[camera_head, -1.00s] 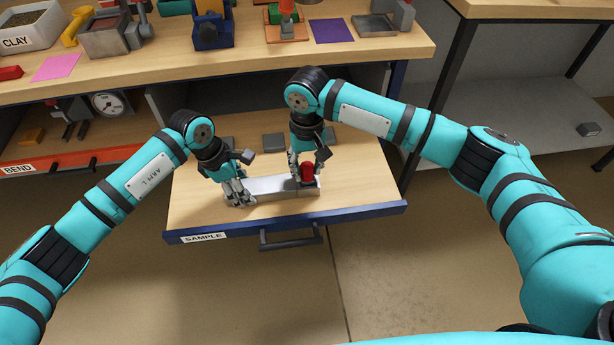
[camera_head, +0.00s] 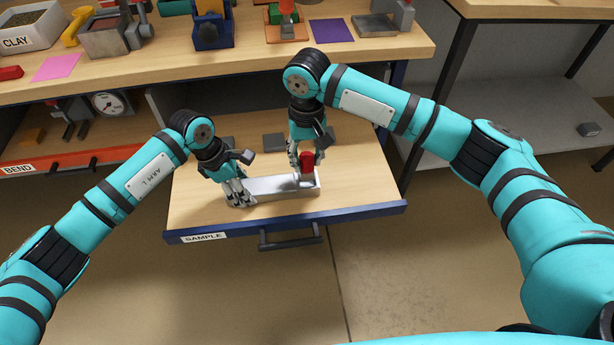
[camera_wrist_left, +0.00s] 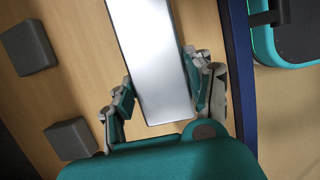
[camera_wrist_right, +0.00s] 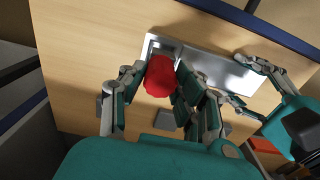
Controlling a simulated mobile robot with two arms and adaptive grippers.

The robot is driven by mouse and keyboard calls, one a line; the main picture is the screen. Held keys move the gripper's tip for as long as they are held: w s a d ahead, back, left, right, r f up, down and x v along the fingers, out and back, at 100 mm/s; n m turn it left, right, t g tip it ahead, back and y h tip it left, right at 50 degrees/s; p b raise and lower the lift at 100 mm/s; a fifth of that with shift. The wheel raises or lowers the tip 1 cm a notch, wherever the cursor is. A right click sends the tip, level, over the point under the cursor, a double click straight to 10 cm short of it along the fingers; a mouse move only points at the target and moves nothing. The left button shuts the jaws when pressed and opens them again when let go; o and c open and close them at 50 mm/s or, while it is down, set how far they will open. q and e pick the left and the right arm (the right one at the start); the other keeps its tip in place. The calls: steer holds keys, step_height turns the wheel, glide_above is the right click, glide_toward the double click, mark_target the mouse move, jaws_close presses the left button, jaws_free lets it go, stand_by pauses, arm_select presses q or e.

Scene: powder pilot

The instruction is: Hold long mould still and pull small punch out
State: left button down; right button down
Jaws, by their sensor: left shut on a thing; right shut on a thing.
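The long mould (camera_head: 270,187) is a silver bar lying flat on the wooden drawer; it also shows in the left wrist view (camera_wrist_left: 150,55) and right wrist view (camera_wrist_right: 222,68). My left gripper (camera_head: 239,199) is shut across its left end, with one finger on each long side in the left wrist view (camera_wrist_left: 160,98). The small punch (camera_head: 307,160) has a red knob, also in the right wrist view (camera_wrist_right: 159,78). My right gripper (camera_head: 306,163) is shut on it, above the mould's right end, where a recess shows. I cannot tell whether the punch's lower end is clear of the recess.
The pulled-out drawer (camera_head: 365,190) has a blue front edge labelled SAMPLE. Grey blocks (camera_head: 273,142) lie behind the mould. The workbench top (camera_head: 380,48) with tools stands above and behind. The drawer's right part is clear.

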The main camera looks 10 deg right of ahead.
steer(key=shift+r, duration=1.45)
arm_select(q)
steer(key=shift+c, duration=0.5)
jaws_free()
steer(key=shift+v, duration=3.8)
steer(key=v, duration=1.2)
